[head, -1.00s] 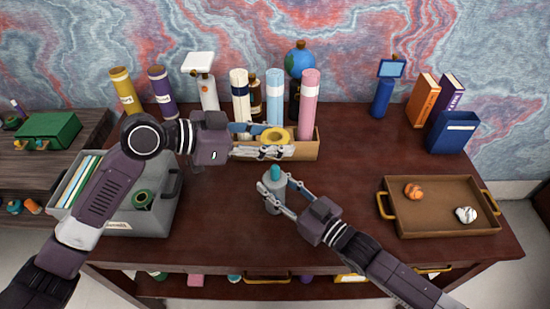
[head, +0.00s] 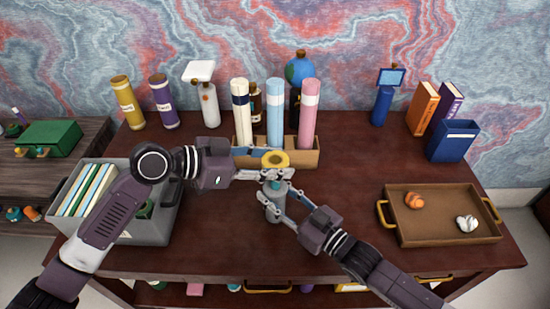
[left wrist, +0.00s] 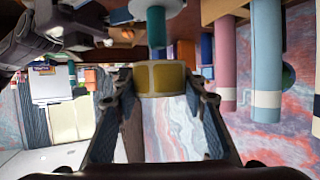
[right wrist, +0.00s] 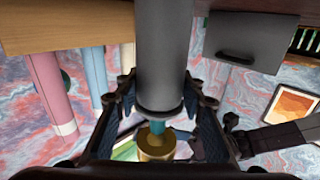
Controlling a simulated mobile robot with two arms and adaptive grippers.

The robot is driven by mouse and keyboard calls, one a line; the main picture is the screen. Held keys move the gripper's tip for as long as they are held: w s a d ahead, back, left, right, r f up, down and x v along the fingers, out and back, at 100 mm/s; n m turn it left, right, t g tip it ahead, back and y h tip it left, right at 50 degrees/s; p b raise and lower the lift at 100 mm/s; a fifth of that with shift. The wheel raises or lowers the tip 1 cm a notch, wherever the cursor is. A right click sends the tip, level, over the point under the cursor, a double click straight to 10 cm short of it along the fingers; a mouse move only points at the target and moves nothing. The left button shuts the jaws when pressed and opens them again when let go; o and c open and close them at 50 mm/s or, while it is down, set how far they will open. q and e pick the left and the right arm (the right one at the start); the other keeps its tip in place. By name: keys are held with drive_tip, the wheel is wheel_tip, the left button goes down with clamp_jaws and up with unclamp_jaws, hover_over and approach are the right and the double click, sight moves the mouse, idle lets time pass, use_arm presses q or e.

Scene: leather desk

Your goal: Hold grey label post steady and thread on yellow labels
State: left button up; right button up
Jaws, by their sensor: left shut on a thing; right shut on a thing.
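The yellow label (head: 275,159) is a ring, held between the fingertips of my left gripper (head: 277,173) above the grey label post. It also shows in the left wrist view (left wrist: 160,80), a little apart from the post's teal peg (left wrist: 156,27). The grey label post (head: 274,206) stands upright on the desk, with my right gripper (head: 284,209) shut around its body. In the right wrist view the post (right wrist: 162,55) passes between the fingers. Its teal tip (right wrist: 160,126) points at the ring (right wrist: 156,146); the ring's hole is partly hidden there.
A wooden holder (head: 300,158) with rolled tubes stands just behind the ring. A grey bin (head: 160,228) with folders sits at left under my left arm. A brown tray (head: 440,228) with two crumpled balls lies at right. Desk between post and tray is clear.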

use_arm(q)
drive_tip(key=shift+f, duration=2.25)
drive_tip(key=shift+f, duration=0.15)
drive_tip(key=o, duration=1.2)
drive_tip(key=shift+a, duration=0.1)
drive_tip(key=v, duration=1.2)
drive_tip(key=shift+s, duration=0.1)
